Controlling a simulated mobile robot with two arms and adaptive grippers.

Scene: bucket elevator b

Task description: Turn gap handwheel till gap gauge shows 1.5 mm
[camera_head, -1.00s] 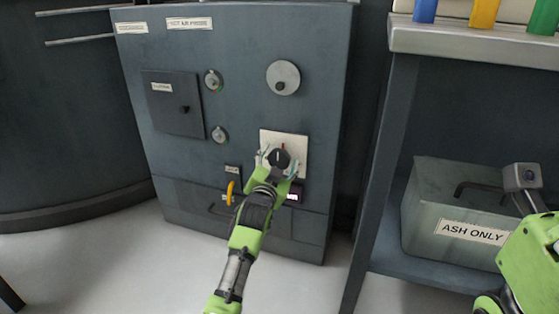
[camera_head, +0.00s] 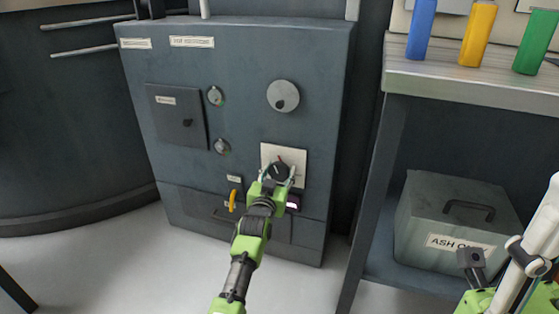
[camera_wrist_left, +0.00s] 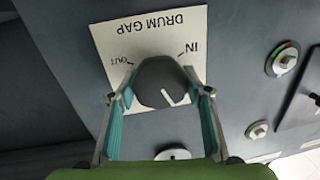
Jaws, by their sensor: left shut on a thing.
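The gap handwheel is a dark round knob (camera_head: 280,171) on a pale square plate (camera_head: 299,156) low on the blue-grey cabinet. In the left wrist view the knob (camera_wrist_left: 161,82) has a white pointer line, and its plate (camera_wrist_left: 150,35) reads DRUM GAP, IN and OUT, upside down. My left gripper (camera_head: 277,176) is shut on the knob, with one finger at each side.
The cabinet also carries a large round dial (camera_head: 283,96), two small gauges (camera_head: 215,96) (camera_head: 221,146), a dark hatch (camera_head: 178,117) and a yellow handle (camera_head: 232,201). A bench (camera_head: 470,80) stands at right, above an ash box (camera_head: 450,223).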

